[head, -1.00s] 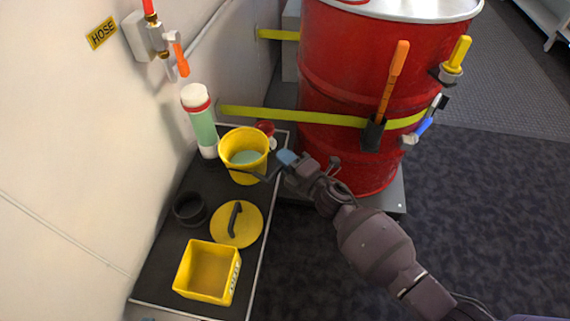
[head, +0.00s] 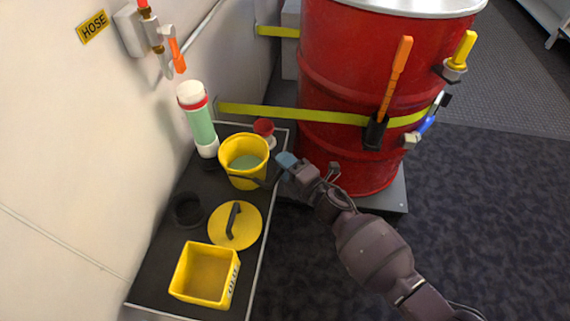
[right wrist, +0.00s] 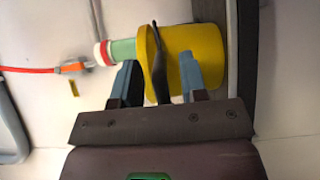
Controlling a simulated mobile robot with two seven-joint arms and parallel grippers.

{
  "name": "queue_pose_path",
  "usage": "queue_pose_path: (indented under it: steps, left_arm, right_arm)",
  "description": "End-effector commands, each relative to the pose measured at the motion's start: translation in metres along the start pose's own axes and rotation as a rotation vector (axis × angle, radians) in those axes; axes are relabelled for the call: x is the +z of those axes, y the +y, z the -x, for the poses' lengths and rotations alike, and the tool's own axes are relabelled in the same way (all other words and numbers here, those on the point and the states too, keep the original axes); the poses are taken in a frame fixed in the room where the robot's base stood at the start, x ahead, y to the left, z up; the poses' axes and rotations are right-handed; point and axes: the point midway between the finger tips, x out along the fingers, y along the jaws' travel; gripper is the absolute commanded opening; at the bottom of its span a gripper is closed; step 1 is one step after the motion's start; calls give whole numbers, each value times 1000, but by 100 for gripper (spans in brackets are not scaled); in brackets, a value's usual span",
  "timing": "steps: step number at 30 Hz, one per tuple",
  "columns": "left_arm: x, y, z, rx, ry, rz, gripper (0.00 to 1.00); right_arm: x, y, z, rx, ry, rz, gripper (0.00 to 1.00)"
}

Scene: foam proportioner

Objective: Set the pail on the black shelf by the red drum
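The yellow pail (head: 243,171), with pale green-blue contents, stands upright at the far end of the black shelf (head: 160,262), beside the red drum (head: 345,60). Its base appears to rest on the shelf. My right gripper (head: 281,170) is just right of the pail, over the shelf's edge. In the right wrist view the two blue fingers (right wrist: 160,82) are spread apart. The pail's dark handle (right wrist: 158,62) passes between them, with the pail (right wrist: 200,60) behind. I see no finger pressing on the handle. My left gripper is not in view.
A green-and-white cylinder (head: 202,125) and a small red cup (head: 263,127) stand close to the pail. A black ring (head: 187,210), a yellow lid (head: 235,235) and a yellow square bin (head: 205,275) occupy the nearer shelf. The wall is left; open floor lies right.

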Motion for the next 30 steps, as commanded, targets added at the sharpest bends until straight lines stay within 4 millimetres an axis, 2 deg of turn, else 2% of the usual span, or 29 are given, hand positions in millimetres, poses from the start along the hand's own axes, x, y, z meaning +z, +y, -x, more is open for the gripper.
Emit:
queue_pose_path:
  steps: [5,21,25,30]
  left_arm:
    - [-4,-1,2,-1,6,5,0]
    - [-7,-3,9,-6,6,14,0]
    - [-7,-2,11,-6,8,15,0]
    - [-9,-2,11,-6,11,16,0]
  right_arm:
    - [1,4,5,0,-1,1,40]
    - [0,5,95,0,-1,1,40]
    - [1,4,110,0,-1,0,40]
    - [0,4,119,0,-1,0,40]
